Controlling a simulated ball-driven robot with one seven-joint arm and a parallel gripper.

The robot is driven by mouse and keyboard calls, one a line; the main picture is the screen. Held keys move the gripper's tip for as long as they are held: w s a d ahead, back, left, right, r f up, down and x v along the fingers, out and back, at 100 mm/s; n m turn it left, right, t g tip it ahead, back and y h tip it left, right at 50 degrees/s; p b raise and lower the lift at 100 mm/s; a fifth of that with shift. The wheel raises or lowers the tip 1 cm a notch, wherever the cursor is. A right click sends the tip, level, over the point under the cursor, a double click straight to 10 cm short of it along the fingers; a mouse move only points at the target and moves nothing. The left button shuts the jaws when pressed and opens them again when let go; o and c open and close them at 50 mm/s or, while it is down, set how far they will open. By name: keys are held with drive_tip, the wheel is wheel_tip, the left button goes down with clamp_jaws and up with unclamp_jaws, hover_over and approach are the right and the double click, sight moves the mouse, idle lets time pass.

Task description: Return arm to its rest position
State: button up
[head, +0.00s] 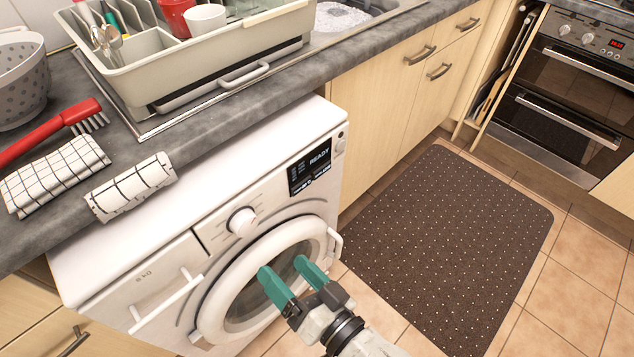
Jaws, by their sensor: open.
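My gripper (292,276) has two teal fingers spread apart with nothing between them. It is at the lower middle of the head view, in front of the round door (217,308) of the white washing machine (170,250). The fingers overlap the door glass in the picture; I cannot tell whether they touch it. The door looks closed. My arm comes in from the bottom edge, right of centre.
The grey counter (215,125) above holds a dish rack (150,85), a red brush (55,130), checked cloths (133,185) and a grey colander (20,80). An oven (570,90) stands at the far right. A dark mat (450,240) lies on the open tiled floor.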

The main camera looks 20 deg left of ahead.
drive_tip(key=d+f+m+g+h+p, duration=0.15)
drive_tip(key=d+h+p, duration=0.3)
drive_tip(key=d, duration=0.75)
drive_tip(key=d+f+h+p, duration=0.3)
drive_tip(key=d+h, duration=0.3)
drive_tip(key=d, duration=0.7)
drive_tip(key=s+d+r+m+g+h+p, duration=0.1)
drive_tip(key=s+d+m+g+h+p, duration=0.2)
drive_tip(key=s+d, duration=0.9)
drive_tip(key=d+m+g+h, duration=0.1)
drive_tip(key=d+g+h, duration=0.1)
drive_tip(key=d, duration=0.2)
drive_tip(key=shift+s+r+p, duration=0.3)
drive_tip(key=shift+r+p, duration=0.05)
drive_tip(key=shift+p, duration=0.05)
